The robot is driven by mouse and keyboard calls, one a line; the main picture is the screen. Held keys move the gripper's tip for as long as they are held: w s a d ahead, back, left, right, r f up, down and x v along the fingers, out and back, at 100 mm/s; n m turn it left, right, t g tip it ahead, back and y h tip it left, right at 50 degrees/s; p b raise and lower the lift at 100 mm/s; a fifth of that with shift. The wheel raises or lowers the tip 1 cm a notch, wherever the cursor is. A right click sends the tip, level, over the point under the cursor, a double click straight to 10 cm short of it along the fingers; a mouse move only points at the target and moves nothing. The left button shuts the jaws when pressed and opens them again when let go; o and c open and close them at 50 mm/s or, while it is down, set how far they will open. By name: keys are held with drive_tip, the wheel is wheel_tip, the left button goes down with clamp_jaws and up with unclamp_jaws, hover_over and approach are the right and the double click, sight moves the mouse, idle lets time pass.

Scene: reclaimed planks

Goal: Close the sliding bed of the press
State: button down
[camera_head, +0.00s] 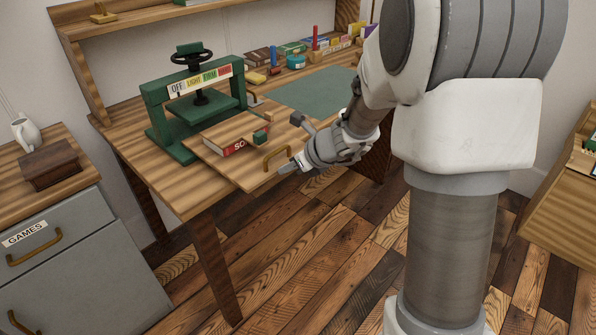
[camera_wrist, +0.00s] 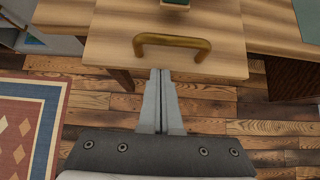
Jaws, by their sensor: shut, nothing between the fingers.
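The green press (camera_head: 195,105) with its hand wheel stands on the wooden workbench. Its sliding bed (camera_head: 222,160), a wooden board, is pulled out toward the bench's front and sticks out past the edge. A brass handle (camera_head: 277,157) sits at the bed's front end; it also shows in the wrist view (camera_wrist: 172,41). A red book (camera_head: 228,140) and a small green block (camera_head: 261,134) lie on the bed. My gripper (camera_head: 285,170) is shut and empty, just in front of the handle. In the wrist view its fingertips (camera_wrist: 160,72) point at the bed's front edge, below the handle; contact cannot be told.
A green mat (camera_head: 315,95) and several books and small items lie on the bench to the right of the press. A grey cabinet (camera_head: 75,260) labelled GAMES stands at the left. A patterned rug (camera_wrist: 25,125) lies on the plank floor. The floor before the bench is clear.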

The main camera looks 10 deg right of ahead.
sight(248, 138)
drive_tip(key=w+a+p, duration=0.2)
drive_tip(key=w+a, duration=0.1)
drive_tip(key=w, duration=0.1)
drive_tip(key=w+a+p, duration=0.2)
drive_tip(key=w+a, duration=0.1)
drive_tip(key=w, duration=0.1)
drive_tip(key=w+a+p, duration=0.2)
drive_tip(key=w+a, duration=0.1)
drive_tip(key=w, duration=0.2)
drive_tip(key=shift+a+p, duration=0.3)
